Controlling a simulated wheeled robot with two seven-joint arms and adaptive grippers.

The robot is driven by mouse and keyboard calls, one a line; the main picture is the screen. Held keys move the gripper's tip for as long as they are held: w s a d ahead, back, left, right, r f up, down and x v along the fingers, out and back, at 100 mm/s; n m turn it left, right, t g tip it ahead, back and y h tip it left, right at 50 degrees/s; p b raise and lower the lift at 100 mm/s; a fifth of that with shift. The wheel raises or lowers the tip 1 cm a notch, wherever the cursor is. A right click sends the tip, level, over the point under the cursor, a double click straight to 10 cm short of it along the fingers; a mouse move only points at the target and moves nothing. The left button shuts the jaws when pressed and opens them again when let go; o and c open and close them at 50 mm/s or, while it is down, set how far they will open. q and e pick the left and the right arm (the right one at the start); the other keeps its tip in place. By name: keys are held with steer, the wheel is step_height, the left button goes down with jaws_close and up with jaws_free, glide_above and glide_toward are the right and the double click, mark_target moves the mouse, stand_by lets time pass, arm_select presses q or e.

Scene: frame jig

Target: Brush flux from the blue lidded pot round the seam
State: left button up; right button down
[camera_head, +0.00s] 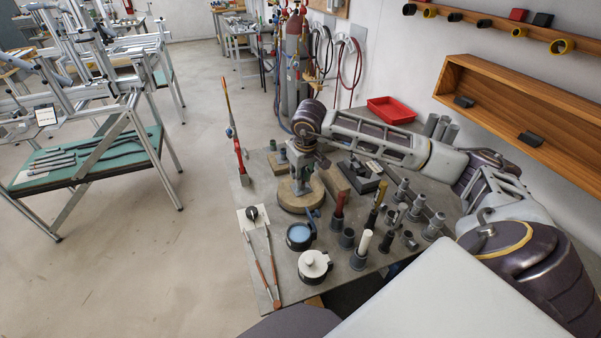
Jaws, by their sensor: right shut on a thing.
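The blue pot (299,236) stands near the table's left front, its top open on pale blue contents. A dark round piece with a knob, perhaps its lid, lies on a white pad (244,219) to its left. Two long thin brushes (273,262) with reddish handles lie left of the pots. My right gripper (301,180) points down over a round wooden base (299,205), behind the blue pot. It is shut on a grey upright piece there; the fingers hide most of it, and no seam can be made out. My left gripper is not in view.
Several upright holders and tools (361,244) crowd the table's right half. A red and grey upright tool (239,160) stands at the left edge. A red tray (391,109) is at the back.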

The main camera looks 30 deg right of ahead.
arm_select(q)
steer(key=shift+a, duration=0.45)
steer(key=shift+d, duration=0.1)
arm_select(e)
steer(key=shift+f, duration=0.25)
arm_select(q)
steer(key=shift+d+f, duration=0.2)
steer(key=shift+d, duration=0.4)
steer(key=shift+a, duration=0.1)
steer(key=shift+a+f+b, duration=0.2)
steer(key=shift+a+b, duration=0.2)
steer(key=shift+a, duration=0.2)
arm_select(e)
steer(key=shift+f, duration=0.25)
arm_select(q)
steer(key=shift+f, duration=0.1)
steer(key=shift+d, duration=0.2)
arm_select(e)
steer(key=shift+w, duration=0.1)
